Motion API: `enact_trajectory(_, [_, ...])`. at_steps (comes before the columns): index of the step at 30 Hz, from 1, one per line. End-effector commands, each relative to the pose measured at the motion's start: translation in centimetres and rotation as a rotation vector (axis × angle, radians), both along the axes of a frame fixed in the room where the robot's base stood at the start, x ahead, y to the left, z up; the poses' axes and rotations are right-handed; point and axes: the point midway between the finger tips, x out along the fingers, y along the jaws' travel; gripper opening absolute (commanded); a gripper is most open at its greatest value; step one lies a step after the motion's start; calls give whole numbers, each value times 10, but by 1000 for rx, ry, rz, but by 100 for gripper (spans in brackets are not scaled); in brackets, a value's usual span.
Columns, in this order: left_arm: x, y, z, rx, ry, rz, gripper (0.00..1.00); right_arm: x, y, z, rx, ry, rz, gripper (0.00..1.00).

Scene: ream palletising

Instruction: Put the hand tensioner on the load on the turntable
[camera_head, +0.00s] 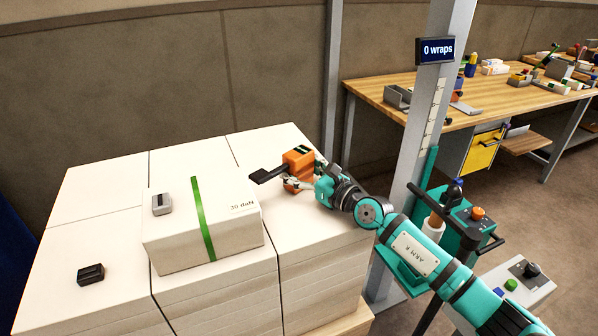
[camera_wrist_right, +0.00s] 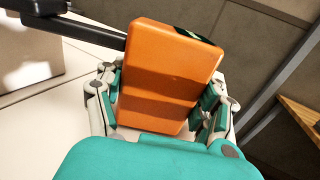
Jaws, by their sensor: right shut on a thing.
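The hand tensioner, orange with a black handle (camera_head: 298,158), is at the back right of the load in the head view. My right gripper (camera_head: 308,180) is shut on it, with fingers on both sides of its orange body (camera_wrist_right: 168,75) in the right wrist view. The handle points left. The load (camera_head: 325,215) is a stack of white reams in a grid of blocks. The tensioner is over or on its top; I cannot tell whether it touches. The turntable under the load is mostly hidden. My left gripper is not in view.
A white box with a green strap (camera_head: 203,220) sits on the load, with a small grey device (camera_head: 162,204) on it. A black device (camera_head: 90,274) lies at front left. A post with a "0 wraps" display (camera_head: 437,50) stands right. A workbench (camera_head: 480,100) is behind.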

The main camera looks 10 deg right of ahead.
Motion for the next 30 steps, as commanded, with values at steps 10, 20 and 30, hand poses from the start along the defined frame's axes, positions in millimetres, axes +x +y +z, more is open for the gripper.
enact_trajectory(10, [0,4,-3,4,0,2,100,0,0,-4,-1,1,0,87])
enact_trajectory(20, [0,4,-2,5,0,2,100,0,0,-3,0,0,0,95])
enact_trajectory(30, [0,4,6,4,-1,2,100,-38,-26,-2,-3,4,-1,95])
